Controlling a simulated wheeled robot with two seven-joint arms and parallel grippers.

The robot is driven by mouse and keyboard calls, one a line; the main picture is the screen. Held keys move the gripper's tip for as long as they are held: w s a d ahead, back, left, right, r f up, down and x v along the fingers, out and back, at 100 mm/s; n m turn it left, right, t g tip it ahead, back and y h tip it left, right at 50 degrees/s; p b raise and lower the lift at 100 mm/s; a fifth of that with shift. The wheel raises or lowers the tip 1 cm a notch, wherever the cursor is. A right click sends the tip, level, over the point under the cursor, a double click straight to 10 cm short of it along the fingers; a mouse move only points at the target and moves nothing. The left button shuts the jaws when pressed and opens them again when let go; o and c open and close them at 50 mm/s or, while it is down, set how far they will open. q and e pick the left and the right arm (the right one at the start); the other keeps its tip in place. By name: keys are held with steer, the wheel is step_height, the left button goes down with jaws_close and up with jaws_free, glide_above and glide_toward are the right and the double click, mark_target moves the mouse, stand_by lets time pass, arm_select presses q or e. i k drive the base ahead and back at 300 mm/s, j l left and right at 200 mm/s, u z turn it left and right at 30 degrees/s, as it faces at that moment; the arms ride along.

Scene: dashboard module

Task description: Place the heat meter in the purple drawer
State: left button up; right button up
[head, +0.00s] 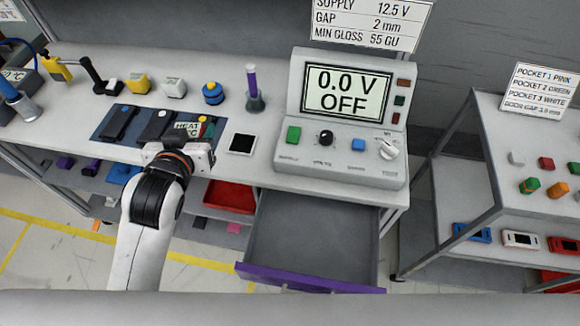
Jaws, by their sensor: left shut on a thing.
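I cannot tell whether the meter touches the mat. The purple drawer (310,280) is pulled open below the bench, to the right of my left gripper. Its grey inside looks empty. My right gripper is not in view.
Two dark devices (118,122) lie on the mat left of the meter. A black square pad (242,143) lies to its right, before a large grey console (345,120) reading "0.0 V OFF". A purple-handled tool (253,88) stands behind. The bench edge lies between meter and drawer.

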mark_target(325, 245)
steer(key=j+z, duration=0.1)
steer(key=z, duration=1.55)
steer(key=k+j+z, duration=0.2)
steer(key=j, duration=0.25)
steer(key=k+j+z, duration=0.2)
steer(key=k+j, duration=0.15)
steer(key=j, duration=0.05)
